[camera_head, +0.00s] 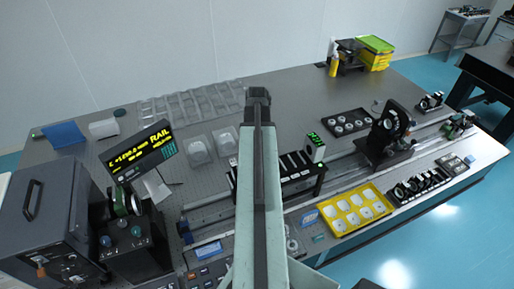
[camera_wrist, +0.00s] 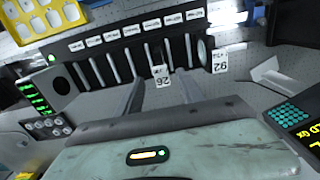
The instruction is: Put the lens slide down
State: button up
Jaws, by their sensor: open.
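The slotted black rack (camera_head: 272,187) stands on the optical table, partly hidden behind my arm; it also shows across the wrist view (camera_wrist: 104,53) with a row of white labels. A lens slide with a white tag reading 26 (camera_wrist: 162,76) is in the rack's middle. Another slide with a tag reading 92 (camera_wrist: 220,61) is near the rack's right end in the wrist view. My gripper (camera_wrist: 160,92) is open, its two grey fingers apart on either side of the tag 26. My arm hides the gripper in the head view.
A small green-lit display (camera_head: 316,147) stands at the rack's end. A yellow tray (camera_head: 335,222) with white pieces lies at front right. A dark lens mount (camera_head: 388,135) stands on the rail. A lit screen (camera_head: 141,155) and a grey cabinet (camera_head: 40,225) are at left.

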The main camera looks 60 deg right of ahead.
notch_tip(320, 180, up, 3)
jog(key=shift+p, duration=0.8)
jog(key=shift+f, duration=0.1)
jog(key=shift+w, duration=0.1)
jog(key=w+a+n, duration=0.2)
jog(key=w+a, duration=1)
jog(key=a, duration=0.1)
jog(key=w+a+n, duration=0.1)
jog(key=w+a, duration=0.2)
jog(key=a, duration=0.9)
jog(key=w+a+n, duration=0.2)
jog(key=w+a, duration=0.1)
jog(key=a, duration=0.9)
jog(key=w+a+n, duration=0.2)
jog(key=w+a, duration=0.1)
jog(key=a, duration=1)
jog(key=shift+w, duration=0.2)
